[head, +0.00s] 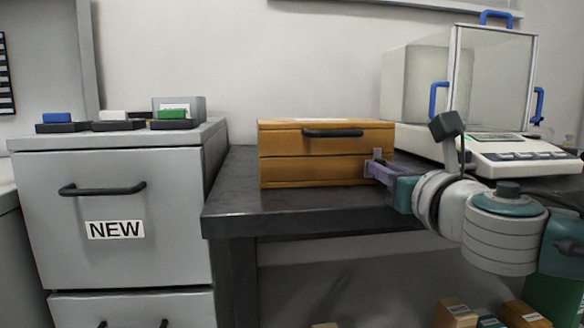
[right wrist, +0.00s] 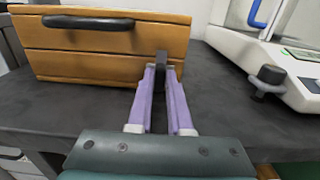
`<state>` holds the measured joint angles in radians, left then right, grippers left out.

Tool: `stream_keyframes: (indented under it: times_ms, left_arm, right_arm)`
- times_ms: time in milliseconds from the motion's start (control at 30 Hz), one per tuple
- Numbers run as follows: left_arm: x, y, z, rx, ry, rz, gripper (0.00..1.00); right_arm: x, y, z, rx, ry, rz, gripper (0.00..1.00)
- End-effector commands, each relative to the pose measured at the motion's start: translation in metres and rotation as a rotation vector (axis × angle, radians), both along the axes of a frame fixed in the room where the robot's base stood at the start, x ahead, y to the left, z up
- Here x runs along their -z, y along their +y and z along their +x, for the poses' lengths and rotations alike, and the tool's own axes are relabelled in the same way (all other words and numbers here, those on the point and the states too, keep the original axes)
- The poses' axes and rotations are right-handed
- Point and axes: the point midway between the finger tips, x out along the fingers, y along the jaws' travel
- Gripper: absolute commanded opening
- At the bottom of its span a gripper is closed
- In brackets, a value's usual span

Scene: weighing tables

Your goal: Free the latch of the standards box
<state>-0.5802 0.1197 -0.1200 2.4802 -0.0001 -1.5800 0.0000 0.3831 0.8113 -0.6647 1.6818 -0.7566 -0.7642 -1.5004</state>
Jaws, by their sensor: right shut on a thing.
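The standards box (head: 300,167) is a wooden case with a dark handle (head: 333,133) on its front, standing on the dark table. Its lid looks closed. It also shows in the right wrist view (right wrist: 95,65). A small grey latch (right wrist: 162,58) sits at the right end of its front. My right gripper (head: 372,167) reaches in from the right, and its purple fingers are shut on the latch. In the right wrist view the fingertips (right wrist: 161,72) lie on either side of it. My left gripper is not in view.
A balance (head: 510,150) with a glass draft shield and blue handles stands right of the box, close to my right arm. A grey cabinet (head: 180,230) marked NEW stands at left with small blocks on top. The dark table (head: 235,195) is bare left of the box.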

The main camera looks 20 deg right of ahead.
Motion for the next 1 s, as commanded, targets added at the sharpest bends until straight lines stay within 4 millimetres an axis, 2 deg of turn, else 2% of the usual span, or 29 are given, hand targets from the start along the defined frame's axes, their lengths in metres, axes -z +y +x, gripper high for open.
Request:
stream_keyframes:
  times_ms: [467, 667, 1000]
  left_arm:
    - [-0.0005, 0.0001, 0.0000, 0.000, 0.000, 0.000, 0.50]
    - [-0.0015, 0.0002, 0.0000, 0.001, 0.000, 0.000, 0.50]
    - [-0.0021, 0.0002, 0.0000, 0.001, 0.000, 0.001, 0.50]
  right_arm:
    - [0.0007, 0.0000, -0.0002, 0.000, -0.013, 0.062, 0.00]
    - [0.0008, -0.0005, -0.0003, 0.001, -0.043, 0.189, 0.00]
    - [0.0013, -0.0015, -0.0006, 0.002, -0.118, 0.496, 0.00]
